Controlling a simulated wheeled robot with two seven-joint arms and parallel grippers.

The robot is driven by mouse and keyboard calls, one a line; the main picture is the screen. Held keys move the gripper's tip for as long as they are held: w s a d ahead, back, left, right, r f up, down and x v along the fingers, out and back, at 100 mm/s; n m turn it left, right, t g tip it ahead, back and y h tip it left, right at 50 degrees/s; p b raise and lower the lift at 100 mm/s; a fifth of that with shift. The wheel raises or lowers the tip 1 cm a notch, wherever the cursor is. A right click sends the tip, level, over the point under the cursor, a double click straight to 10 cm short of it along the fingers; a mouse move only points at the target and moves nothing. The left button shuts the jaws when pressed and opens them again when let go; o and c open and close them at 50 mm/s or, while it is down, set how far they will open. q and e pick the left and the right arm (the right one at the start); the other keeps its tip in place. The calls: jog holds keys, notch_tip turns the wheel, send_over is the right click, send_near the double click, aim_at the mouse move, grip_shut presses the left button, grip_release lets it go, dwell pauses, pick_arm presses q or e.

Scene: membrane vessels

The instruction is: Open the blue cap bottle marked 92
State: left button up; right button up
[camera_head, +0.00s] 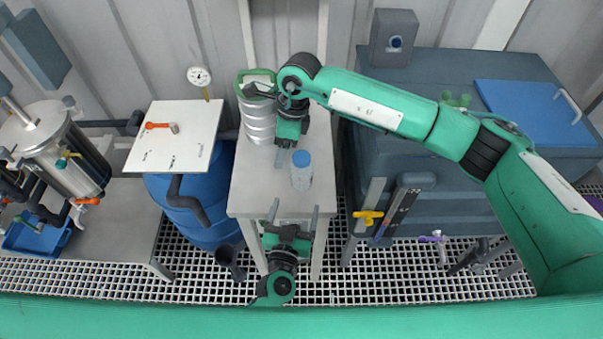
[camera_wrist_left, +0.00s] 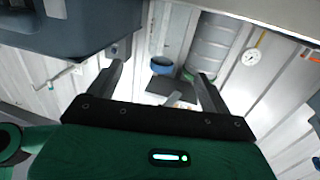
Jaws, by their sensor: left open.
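A translucent bottle with a blue cap (camera_head: 301,158) stands upright on the light grey bench. Its cap (camera_wrist_left: 162,66) also shows upside down in the left wrist view, beyond and between my left fingers; the number is not readable. My left gripper (camera_head: 291,212) is open and empty, in front of the bench's front edge, fingers pointing toward the bottle and apart from it. It also shows open in the left wrist view (camera_wrist_left: 160,80). My right gripper (camera_head: 281,158) hangs just left of the cap; whether its fingers are apart is unclear.
A ribbed metal keg (camera_head: 259,122) with a green rim stands behind on the bench (camera_head: 262,190). A blue barrel (camera_head: 190,215) under a white board (camera_head: 165,140) is left. A big grey-blue tank (camera_head: 430,140) is right. The bench's front part is clear around the bottle.

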aim_at(302, 166)
jog(key=w+d, duration=0.1)
jog(key=w+d+h, duration=0.1)
jog(key=d+r+t+h, duration=0.1)
jog(key=d, duration=0.1)
jog(key=shift+w, duration=0.4)
jog(key=shift+w+d+r+h, duration=0.1)
jog(key=shift+w+d+h, duration=0.05)
jog(key=shift+d+h, duration=0.25)
pick_arm(q)
jog(key=shift+n+y, duration=0.4)
jog(key=shift+y, duration=0.2)
jog(key=w, duration=0.4)
jog(key=w+d, duration=0.1)
jog(key=w, duration=0.9)
jog(key=shift+d, duration=0.4)
